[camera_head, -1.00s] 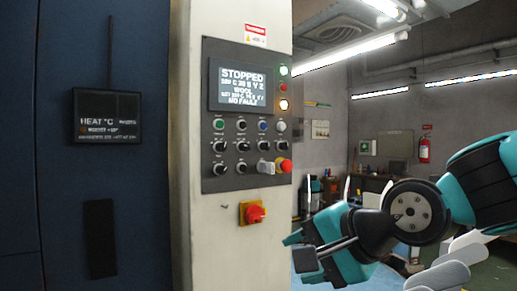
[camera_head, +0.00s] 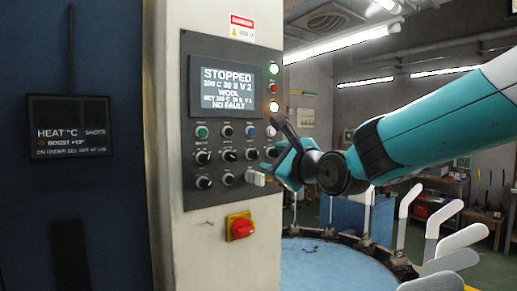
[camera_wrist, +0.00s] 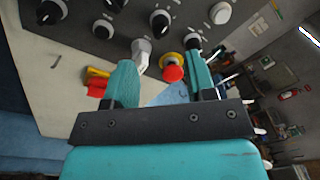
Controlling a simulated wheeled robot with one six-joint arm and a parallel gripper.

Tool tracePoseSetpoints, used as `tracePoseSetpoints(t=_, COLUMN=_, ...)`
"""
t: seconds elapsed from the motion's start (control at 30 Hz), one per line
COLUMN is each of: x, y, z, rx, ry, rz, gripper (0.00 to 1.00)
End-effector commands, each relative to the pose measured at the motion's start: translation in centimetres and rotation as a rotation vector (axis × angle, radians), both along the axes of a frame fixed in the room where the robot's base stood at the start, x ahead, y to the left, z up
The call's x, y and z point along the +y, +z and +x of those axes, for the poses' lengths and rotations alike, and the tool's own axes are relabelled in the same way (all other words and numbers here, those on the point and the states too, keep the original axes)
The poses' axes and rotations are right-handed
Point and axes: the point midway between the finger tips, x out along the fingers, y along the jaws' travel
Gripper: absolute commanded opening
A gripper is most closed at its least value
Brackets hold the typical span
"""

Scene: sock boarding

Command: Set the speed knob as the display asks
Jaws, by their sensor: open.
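The display (camera_head: 227,88) on the control panel reads STOPPED, a line like "160 C 30 S V 2", WOOL, a small blurred SET line and NO FAULT. Several black knobs with white pointers, such as this one (camera_head: 203,157), sit in rows below it. Their labels are too small to read, so I cannot tell which is the speed knob. My gripper (camera_wrist: 163,62) is open and empty at the panel's lower right. In the wrist view, a grey lever switch (camera_wrist: 141,50) and a red emergency-stop button (camera_wrist: 172,72) show between its fingers. Contact cannot be told.
A red rotary switch on a yellow plate (camera_head: 240,227) sits below the panel. A blue cabinet with a HEAT display (camera_head: 70,127) stands left. A round blue table (camera_head: 325,268) with upright white boards (camera_head: 405,205) is at lower right. The space in front of the panel's left side is clear.

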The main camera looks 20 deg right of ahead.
Motion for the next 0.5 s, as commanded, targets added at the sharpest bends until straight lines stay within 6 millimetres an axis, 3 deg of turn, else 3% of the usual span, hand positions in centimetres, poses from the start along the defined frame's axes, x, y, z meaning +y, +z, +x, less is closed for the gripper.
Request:
tracePoseSetpoints(t=0.2, x=1.1, y=0.3, z=4.6, rx=0.002, ry=-0.001, rz=-0.001, gripper=0.51)
tracePoseSetpoints(t=0.5, x=1.7, y=0.1, z=7.5, rx=0.0, ry=-0.003, rz=-0.001, gripper=0.51)
